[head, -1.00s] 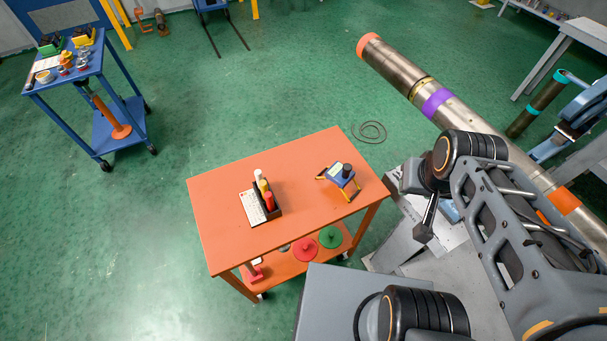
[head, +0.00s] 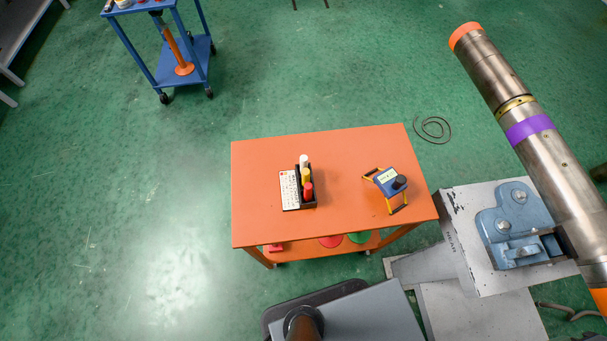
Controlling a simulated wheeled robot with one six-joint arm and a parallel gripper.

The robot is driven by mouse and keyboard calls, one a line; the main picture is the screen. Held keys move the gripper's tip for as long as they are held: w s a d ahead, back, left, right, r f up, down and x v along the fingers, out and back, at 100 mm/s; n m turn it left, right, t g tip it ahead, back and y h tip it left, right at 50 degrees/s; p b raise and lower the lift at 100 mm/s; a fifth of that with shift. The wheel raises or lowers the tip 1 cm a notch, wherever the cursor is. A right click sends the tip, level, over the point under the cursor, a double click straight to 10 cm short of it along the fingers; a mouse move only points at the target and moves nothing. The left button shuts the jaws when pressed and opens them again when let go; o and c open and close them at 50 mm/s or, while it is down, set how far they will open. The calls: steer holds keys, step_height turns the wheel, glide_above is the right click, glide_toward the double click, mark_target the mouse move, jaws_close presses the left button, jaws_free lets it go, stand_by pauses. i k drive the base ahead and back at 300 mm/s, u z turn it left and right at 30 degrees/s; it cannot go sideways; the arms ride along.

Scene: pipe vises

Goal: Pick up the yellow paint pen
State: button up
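The yellow paint pen (head: 306,175) stands in a small dark holder (head: 299,203) on the orange cart (head: 260,220). It is the middle one of three pens, between a white pen (head: 304,160) behind it and a red pen (head: 308,190) in front. A white printed card (head: 289,190) is on the left side of the holder. My gripper is not in view.
A blue vise (head: 515,225) and a long steel pipe (head: 560,170) are at the right. A blue cart (head: 150,62) is at upper left. The left floor is clear.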

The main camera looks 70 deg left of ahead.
mark_target(306, 173)
steer(key=u, duration=0.05)
steer(key=k, duration=1.15)
steer(key=u, duration=2.25)
steer(key=i, duration=0.5)
steer(key=u, duration=0.1)
